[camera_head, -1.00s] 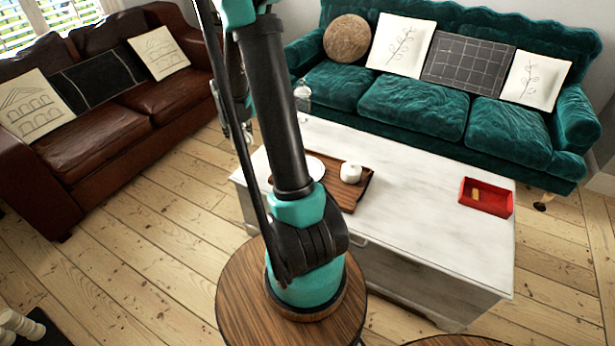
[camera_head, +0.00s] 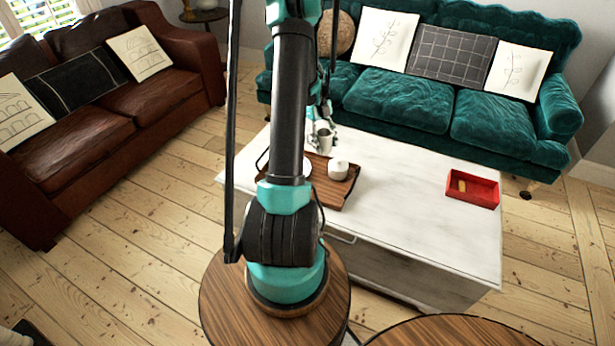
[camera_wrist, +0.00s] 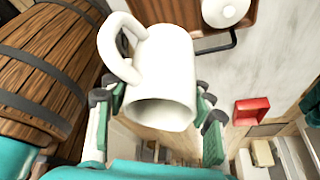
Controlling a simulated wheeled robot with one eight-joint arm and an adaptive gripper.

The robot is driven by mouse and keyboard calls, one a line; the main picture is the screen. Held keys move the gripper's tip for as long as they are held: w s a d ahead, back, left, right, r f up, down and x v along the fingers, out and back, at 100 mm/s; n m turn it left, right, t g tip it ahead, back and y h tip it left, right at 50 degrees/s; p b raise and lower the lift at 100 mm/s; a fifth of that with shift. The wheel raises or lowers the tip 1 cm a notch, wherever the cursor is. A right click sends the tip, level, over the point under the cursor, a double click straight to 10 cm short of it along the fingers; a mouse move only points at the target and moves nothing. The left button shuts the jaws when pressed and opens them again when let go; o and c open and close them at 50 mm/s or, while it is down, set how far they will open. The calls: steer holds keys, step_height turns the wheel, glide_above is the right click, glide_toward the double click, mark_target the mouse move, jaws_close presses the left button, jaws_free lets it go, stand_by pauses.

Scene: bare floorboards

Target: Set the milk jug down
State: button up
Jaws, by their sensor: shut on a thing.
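The white milk jug (camera_wrist: 160,75) fills the upper middle of the wrist view, its handle to the left and its dark open mouth toward the camera. My gripper (camera_wrist: 157,108) is shut on it, with fingers on both sides of its body. In the head view, the jug (camera_head: 325,139) is small and partly covered by my gripper (camera_head: 321,124). It appears over the left part of the white table (camera_head: 420,195), behind the wooden tray. I cannot tell how far it is above the table top.
The wooden tray (camera_head: 335,197) holds a white lidded pot (camera_head: 338,170) and a white dish (camera_head: 307,168), partly hidden by my arm. A red box (camera_head: 472,188) lies at the table's right. The table's middle is clear. A green sofa (camera_head: 400,100) stands behind.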

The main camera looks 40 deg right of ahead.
steer(key=s+f+m, duration=0.1)
steer(key=f, duration=0.5)
steer(key=s+d+f+m, duration=0.1)
steer(key=f, duration=0.6)
steer(key=s+d+f+m+y, duration=0.1)
steer(key=f, duration=0.6)
steer(key=shift+s, duration=0.2)
steer(key=shift+f, duration=0.1)
steer(key=o, duration=1.3)
steer(key=v, duration=1.2)
steer(key=shift+s+r, duration=0.1)
steer(key=shift+r, duration=0.1)
